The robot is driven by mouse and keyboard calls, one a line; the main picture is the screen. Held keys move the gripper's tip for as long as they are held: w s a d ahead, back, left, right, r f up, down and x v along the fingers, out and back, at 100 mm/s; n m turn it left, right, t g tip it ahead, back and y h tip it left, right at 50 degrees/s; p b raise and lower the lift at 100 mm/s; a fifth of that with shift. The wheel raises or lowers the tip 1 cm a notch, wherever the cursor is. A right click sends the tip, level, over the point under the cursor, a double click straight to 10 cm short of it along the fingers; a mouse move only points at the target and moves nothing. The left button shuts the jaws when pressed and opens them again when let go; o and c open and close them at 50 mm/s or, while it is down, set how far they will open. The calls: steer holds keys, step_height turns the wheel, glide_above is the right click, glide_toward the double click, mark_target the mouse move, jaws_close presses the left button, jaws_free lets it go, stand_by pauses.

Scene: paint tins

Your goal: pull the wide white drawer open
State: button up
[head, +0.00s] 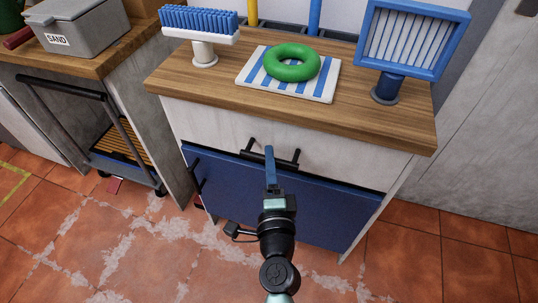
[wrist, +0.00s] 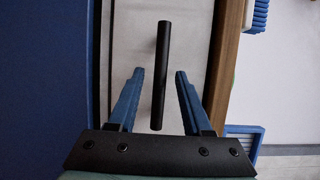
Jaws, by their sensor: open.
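The wide white drawer (head: 345,152) sits under the wooden worktop and looks shut. Its black bar handle (head: 288,163) runs across the middle of its front. My gripper (head: 269,160) is at the handle's middle and hides part of the bar. In the wrist view the handle (wrist: 161,70) lies lengthwise between the two blue fingers of my gripper (wrist: 159,75). The fingers are open, with a gap on each side of the bar. I cannot tell how far they reach past it. The drawer front (wrist: 128,40) shows behind.
A blue door (head: 330,205) with a black handle (head: 195,176) is below the drawer. The worktop (head: 220,95) holds a blue brush (head: 200,20), a green ring (head: 292,62) on a striped tile (head: 255,75), and a blue-framed panel (head: 412,40). A cart (head: 118,150) stands left. Floor in front is clear.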

steer(key=shift+w+a, duration=0.1)
steer(key=shift+w, duration=0.65)
steer(key=shift+c, duration=0.2)
jaws_close()
stand_by(0.8)
